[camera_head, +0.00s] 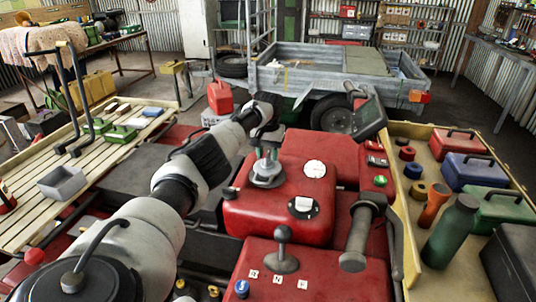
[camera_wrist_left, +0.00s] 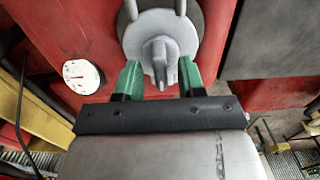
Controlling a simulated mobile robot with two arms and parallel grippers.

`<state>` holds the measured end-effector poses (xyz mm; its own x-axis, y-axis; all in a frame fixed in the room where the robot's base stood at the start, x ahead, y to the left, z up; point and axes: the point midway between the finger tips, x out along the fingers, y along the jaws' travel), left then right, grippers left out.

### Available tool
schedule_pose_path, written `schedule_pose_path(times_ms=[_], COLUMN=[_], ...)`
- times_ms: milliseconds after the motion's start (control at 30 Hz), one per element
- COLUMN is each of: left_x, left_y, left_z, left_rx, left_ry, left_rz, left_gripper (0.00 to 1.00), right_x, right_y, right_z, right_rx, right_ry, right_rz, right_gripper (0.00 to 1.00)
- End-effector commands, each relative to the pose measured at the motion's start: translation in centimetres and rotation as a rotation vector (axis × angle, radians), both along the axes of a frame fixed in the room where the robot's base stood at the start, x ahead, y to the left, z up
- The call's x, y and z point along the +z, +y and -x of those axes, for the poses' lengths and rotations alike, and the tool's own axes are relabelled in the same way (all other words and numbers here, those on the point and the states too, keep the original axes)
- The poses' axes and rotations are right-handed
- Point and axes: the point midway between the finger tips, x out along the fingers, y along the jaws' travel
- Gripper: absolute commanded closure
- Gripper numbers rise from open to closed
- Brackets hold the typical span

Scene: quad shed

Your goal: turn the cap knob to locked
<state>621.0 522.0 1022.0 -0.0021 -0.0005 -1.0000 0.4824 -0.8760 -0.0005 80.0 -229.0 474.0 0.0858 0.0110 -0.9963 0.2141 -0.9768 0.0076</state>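The cap knob (camera_head: 267,173) is a grey round cap with a raised fin on top of the red tank (camera_head: 255,213). It also shows in the left wrist view (camera_wrist_left: 158,48), where its fin points down between my fingers. My left gripper (camera_head: 268,150) is right at the cap, coming in from the far side. In the left wrist view, its green-tipped fingers (camera_wrist_left: 160,78) are open, one on each side of the fin, with a gap on both sides. Markings for locked cannot be made out. My right gripper is not in view.
A white dial (camera_head: 314,169) and a black round switch plate (camera_head: 303,207) are on the tank near the cap. A lever (camera_head: 283,250) and a handlebar grip (camera_head: 360,235) stand nearer. Bottles and toolboxes fill the tray (camera_head: 408,212) at right.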

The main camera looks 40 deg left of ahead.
Motion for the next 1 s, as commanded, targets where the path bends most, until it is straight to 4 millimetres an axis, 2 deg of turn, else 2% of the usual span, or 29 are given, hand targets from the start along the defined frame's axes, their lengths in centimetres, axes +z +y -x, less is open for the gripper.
schedule_pose_path(times_ms=[133,400,667,1000], left_x=[-0.97,-1.12,-1.08,-1.03], left_y=[0.01,-0.01,-0.01,-0.02], left_z=[0.05,0.02,0.01,0.01], left_rx=[0.001,0.0,0.0,-0.027], left_ry=[0.001,0.0,0.0,0.0], left_rz=[0.0,0.0,0.0,0.0], left_gripper=[0.61,0.61,0.99,1.0], right_x=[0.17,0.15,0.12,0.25], right_y=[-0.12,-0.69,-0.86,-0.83], right_z=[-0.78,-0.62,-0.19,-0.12], right_rx=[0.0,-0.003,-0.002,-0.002], right_ry=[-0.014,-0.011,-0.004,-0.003], right_rz=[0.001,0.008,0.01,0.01], right_gripper=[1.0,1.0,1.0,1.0])
